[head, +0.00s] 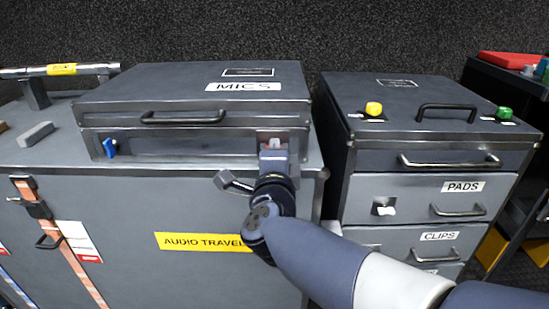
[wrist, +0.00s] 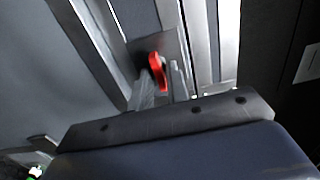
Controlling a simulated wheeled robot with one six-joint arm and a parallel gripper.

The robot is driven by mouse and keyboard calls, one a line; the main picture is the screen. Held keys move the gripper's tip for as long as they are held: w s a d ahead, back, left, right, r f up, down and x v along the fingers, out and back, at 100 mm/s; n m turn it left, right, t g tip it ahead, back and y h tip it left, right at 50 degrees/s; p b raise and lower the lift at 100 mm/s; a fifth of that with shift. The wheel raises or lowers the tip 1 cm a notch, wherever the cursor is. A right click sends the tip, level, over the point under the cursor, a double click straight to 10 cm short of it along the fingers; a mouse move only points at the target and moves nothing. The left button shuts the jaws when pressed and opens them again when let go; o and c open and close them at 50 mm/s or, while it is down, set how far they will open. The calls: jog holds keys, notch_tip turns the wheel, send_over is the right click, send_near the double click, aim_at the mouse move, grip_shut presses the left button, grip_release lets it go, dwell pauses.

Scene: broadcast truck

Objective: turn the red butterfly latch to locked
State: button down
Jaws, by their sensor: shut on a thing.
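The red butterfly latch (wrist: 156,68) sits on a metal plate on the front of the MICS case (head: 95,113), near the case's right end. In the wrist view it stands between my two fingers, and its wing looks tilted. My gripper (wrist: 163,82) is shut on it; in the head view my gripper (head: 272,153) reaches the case front and hides most of the latch. A blue latch (head: 110,147) is at the left end of the same case front.
The MICS case lies on a larger grey case with an AUDIO TRAVEL label (head: 200,242). A drawer cabinet (head: 425,160) with yellow (head: 374,108) and green (head: 504,113) knobs stands to the right, across a narrow gap. A grey block (head: 35,134) lies at the left.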

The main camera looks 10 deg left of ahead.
jog(key=shift+f, duration=0.1)
dwell(0.4)
jog(key=c, duration=1.6)
grip_release()
jog(key=shift+o, duration=0.2)
jog(key=p+v, duration=0.3)
jog(key=v, duration=0.7)
jog(key=shift+s, duration=0.4)
jog(key=shift+w, duration=0.1)
jog(key=b+x, duration=0.2)
jog(key=x, duration=0.8)
jog(key=shift+w+b, duration=0.35)
jog(key=shift+b, duration=0.05)
jog(key=shift+s, duration=0.15)
